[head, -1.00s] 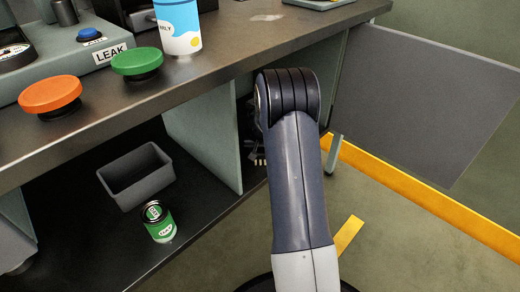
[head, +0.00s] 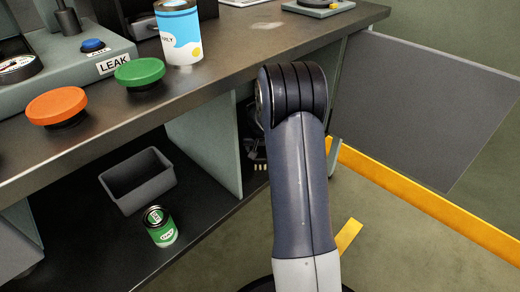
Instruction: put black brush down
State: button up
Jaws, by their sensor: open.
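Most of my gripper (head: 257,150) is hidden behind my own arm. Only a small dark part of it shows at the left edge of the arm, inside the right-hand bay under the bench, with small pale bits at its lower end. It is open. I cannot make out a black brush in this view; the space behind my arm is hidden.
The bench top (head: 225,75) carries an orange button (head: 56,105), a green button (head: 139,71), a blue-white can (head: 179,35) and a LEAK box (head: 60,65). Below are a grey bin (head: 137,181), a green can (head: 160,227) and a divider (head: 205,142). An open door (head: 420,105) stands right.

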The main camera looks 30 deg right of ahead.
jog(key=p+v, duration=0.1)
jog(key=v, duration=0.6)
jog(key=shift+r+p, duration=0.1)
jog(key=shift+p, duration=0.3)
jog(key=b+x, duration=0.4)
jog(key=x, duration=0.9)
jog(key=shift+s+b, duration=0.15)
jog(key=shift+b, duration=0.25)
notch_tip(320, 180, up, 4)
jog(key=shift+a+f+p, duration=0.1)
jog(key=shift+f+p, duration=0.15)
jog(key=shift+p, duration=0.75)
jog(key=shift+r, duration=0.65)
